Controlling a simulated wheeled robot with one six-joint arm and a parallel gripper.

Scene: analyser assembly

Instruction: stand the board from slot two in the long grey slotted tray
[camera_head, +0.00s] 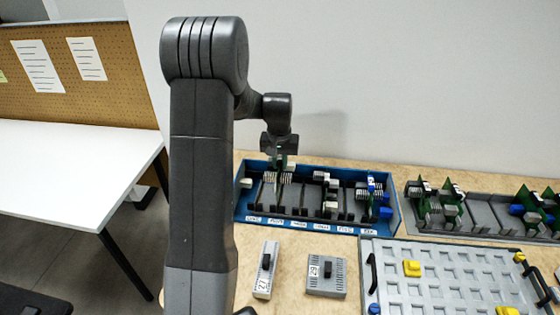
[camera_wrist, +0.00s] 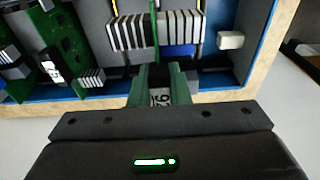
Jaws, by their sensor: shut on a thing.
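My gripper (camera_head: 279,152) is over the left part of the blue slotted box, shut on a green board (camera_head: 277,172) with pale finned blocks. In the wrist view the gripper fingers (camera_wrist: 160,88) close on the edge of this upright board (camera_wrist: 154,28), which has pale fins and a blue part beside it. I cannot tell whether its lower edge is still in its slot. The blue box (camera_head: 300,227) has white slot labels along its front, too small to read surely. The long grey slotted tray (camera_head: 482,231) stands to its right, with several green boards upright at its left and right parts.
Other boards (camera_head: 330,192) stand in the blue box's middle and right. A white block (camera_wrist: 230,40) is near the held board. Two grey modules (camera_head: 265,268) (camera_head: 326,275) and a grey panel with handles (camera_head: 450,280) lie in front. The tray's middle has bare room.

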